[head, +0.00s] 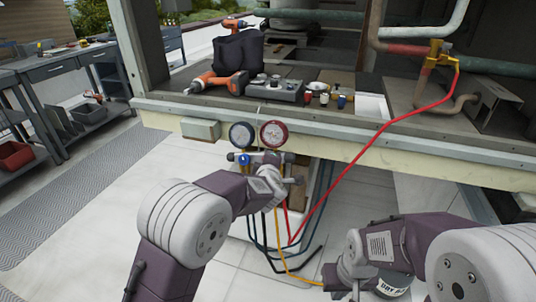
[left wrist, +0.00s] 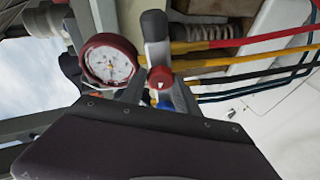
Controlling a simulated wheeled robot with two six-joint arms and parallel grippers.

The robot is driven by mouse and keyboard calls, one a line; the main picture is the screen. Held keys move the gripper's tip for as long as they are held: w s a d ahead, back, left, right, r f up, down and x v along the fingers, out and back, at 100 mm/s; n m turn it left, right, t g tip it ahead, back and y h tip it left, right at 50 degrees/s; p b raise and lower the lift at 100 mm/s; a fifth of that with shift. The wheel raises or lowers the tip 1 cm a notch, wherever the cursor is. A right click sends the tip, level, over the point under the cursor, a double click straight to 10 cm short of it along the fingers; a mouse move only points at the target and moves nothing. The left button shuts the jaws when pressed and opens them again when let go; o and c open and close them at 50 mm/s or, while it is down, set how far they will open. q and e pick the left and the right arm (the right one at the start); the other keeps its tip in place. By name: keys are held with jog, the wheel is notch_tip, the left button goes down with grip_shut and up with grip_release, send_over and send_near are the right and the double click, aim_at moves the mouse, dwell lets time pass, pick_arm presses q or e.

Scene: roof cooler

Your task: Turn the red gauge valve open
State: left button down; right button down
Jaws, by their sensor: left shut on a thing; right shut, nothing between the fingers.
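The gauge manifold (head: 262,158) hangs at the ledge's front edge, with a red gauge (head: 274,133) and a blue-rimmed gauge (head: 241,135) on top. A blue knob (head: 244,160) shows on its left. In the left wrist view the red gauge (left wrist: 109,60) is beside the red valve knob (left wrist: 160,77). My left gripper (left wrist: 158,88) is shut on the red valve, a dark finger on each side of it. The head view hides the red valve behind my left wrist. My right gripper (head: 333,279) is low at the right, shut and empty, partly hidden by my arm.
Red, blue, yellow and black hoses hang below the manifold; the red hose (head: 358,155) runs up to a pipe fitting (head: 437,60). An orange drill (head: 218,82) and grey box (head: 275,88) are on the ledge. A labelled cylinder (head: 393,286) is by my right arm.

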pick_arm(q)
jog(key=shift+a+r+n+g+h+p, duration=0.15)
jog(key=shift+n+g+p, duration=0.4)
jog(key=shift+n+p, duration=0.75)
jog(key=shift+d+r+n+g+h+p, duration=0.15)
jog(key=shift+n+g+p, duration=0.4)
jog(key=shift+n+p, duration=0.75)
jog(key=shift+f+n, duration=0.2)
jog(key=shift+n, duration=0.2)
jog(key=c, duration=0.9)
grip_release()
jog(key=shift+w+a, duration=0.1)
jog(key=shift+r, duration=0.1)
